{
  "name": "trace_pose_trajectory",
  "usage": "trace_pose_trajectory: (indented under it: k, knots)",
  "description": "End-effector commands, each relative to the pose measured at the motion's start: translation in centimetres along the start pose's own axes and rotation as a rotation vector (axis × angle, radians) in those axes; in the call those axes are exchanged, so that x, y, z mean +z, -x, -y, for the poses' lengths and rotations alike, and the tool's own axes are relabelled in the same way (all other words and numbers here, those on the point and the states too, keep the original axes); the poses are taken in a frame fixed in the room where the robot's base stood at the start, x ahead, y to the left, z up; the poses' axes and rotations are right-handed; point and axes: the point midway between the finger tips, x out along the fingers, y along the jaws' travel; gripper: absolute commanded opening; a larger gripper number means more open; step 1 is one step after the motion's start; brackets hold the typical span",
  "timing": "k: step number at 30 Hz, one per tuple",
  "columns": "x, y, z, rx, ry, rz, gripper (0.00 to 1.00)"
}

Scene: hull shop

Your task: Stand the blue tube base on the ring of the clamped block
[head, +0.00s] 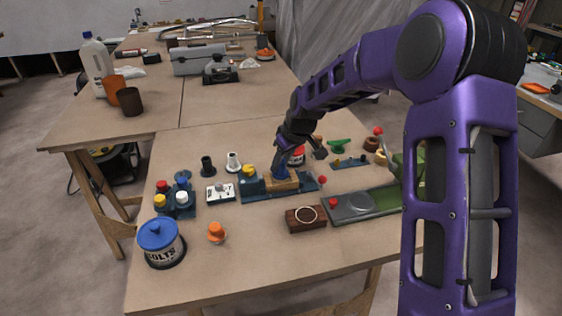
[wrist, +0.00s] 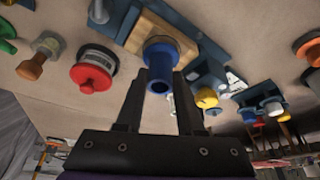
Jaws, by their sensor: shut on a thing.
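The blue tube base (wrist: 160,68) is held between the fingertips of my gripper (wrist: 158,80), its open end facing the wrist camera and its wider foot at the block. In the head view the blue tube (head: 281,172) is partly covered by my gripper (head: 284,160). The light wooden block (head: 283,185) is clamped in a blue vise (head: 251,186); the block also shows in the wrist view (wrist: 140,38). The tube looks upright over the block. The block's ring is hidden under the tube's foot, and I cannot tell whether they touch.
A dark brown block (head: 306,225) with a pale ring on top lies in front of the vise. A green-topped fixture (head: 360,204) is to the right. A white switch box (head: 220,193) is left of the vise. A blue-lidded bolts tin (head: 161,243) stands front left.

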Motion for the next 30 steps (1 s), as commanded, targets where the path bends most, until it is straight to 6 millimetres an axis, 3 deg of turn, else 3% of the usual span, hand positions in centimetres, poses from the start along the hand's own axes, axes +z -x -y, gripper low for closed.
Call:
trace_pose_trajectory:
  k: [19,20,21,30]
  knots:
    - [0.5,-1.1,0.0,0.000,0.000,0.000,0.00]
    - [0.4,-1.1,0.0,0.001,0.000,-0.001,0.42]
    - [0.4,-1.1,0.0,0.001,0.000,-0.001,0.49]
    - [0.4,-1.0,0.0,0.000,0.000,0.000,0.49]
